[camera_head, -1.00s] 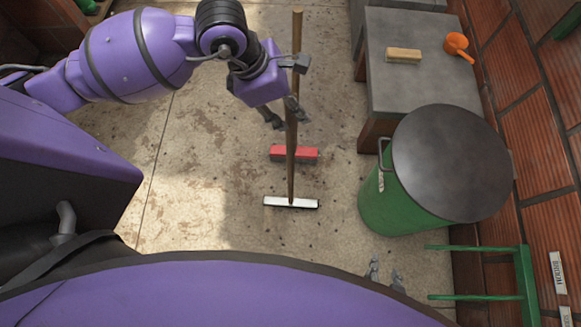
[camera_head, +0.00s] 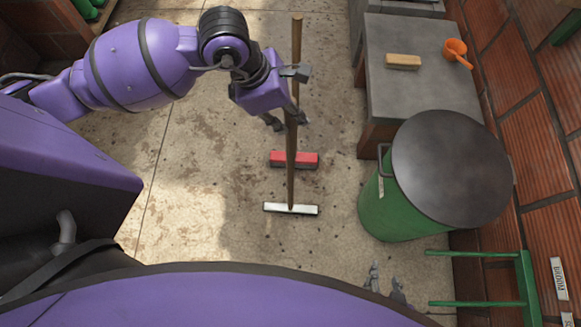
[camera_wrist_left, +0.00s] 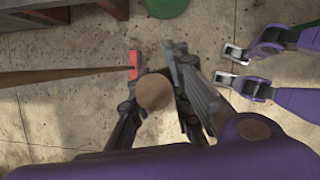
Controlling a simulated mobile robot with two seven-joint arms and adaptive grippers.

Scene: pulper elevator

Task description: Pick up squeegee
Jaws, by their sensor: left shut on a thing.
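The squeegee has a long wooden handle (camera_head: 292,165) and a pale, flat head (camera_head: 290,209) low near the floor. Its handle stands nearly upright in the head view. My left gripper (camera_head: 287,121) is shut around the handle, below its top end. In the left wrist view the round wooden handle end (camera_wrist_left: 154,92) sits between the fingers of my left gripper (camera_wrist_left: 155,85). My right gripper (camera_head: 385,282) is low at the bottom of the head view, apart from the squeegee. Its two fingers are spread and empty in the left wrist view (camera_wrist_left: 229,65).
A red head (camera_head: 293,159) lies just behind the squeegee; its wooden handle shows in the left wrist view (camera_wrist_left: 60,76). A lidded green drum (camera_head: 395,205) stands right. A grey table (camera_head: 420,90) holds a brush (camera_head: 403,62) and orange scoop (camera_head: 456,51).

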